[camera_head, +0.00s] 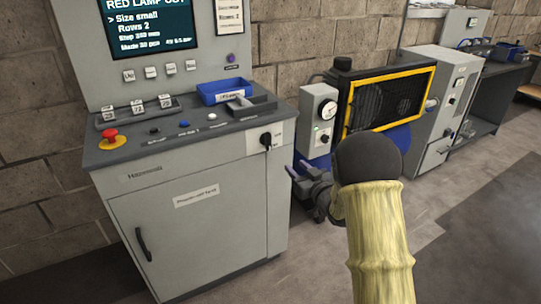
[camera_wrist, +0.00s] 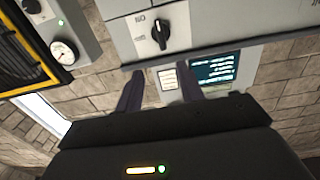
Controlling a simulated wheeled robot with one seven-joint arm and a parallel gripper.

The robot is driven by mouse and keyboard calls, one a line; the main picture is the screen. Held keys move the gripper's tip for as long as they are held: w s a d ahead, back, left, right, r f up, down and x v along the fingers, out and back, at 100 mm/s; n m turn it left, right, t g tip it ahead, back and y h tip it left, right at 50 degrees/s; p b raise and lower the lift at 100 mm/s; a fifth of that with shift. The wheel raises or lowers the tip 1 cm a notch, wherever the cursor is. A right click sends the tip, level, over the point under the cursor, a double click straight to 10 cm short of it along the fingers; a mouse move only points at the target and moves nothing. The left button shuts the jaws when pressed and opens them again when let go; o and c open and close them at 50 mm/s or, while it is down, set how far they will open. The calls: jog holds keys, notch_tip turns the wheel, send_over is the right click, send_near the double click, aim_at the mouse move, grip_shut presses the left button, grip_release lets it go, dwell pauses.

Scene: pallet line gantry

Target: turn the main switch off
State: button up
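The main switch (camera_head: 266,140) is a black rotary knob on a pale plate at the upper right of the grey cabinet's front. Its handle looks roughly upright. In the wrist view, which is turned over, the knob (camera_wrist: 160,31) shows beyond my fingers, with small lettering beside it. My gripper (camera_head: 298,173) is to the right of and lower than the switch in the head view, apart from it. In the wrist view my gripper (camera_wrist: 161,83) has its two dark fingers spread, with nothing between them.
The grey cabinet (camera_head: 190,220) carries a red emergency button (camera_head: 111,136), a blue bin (camera_head: 222,91) and a screen (camera_head: 148,25). A compressor with a yellow-framed grille (camera_head: 388,99) and a gauge box (camera_head: 320,118) stand to the right. Floor at lower right is clear.

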aim_at(270, 142)
jog(key=shift+w+a, duration=0.1)
jog(key=shift+a, duration=0.05)
jog(key=x, duration=1.7)
jog(key=shift+r, duration=0.15)
grip_shut()
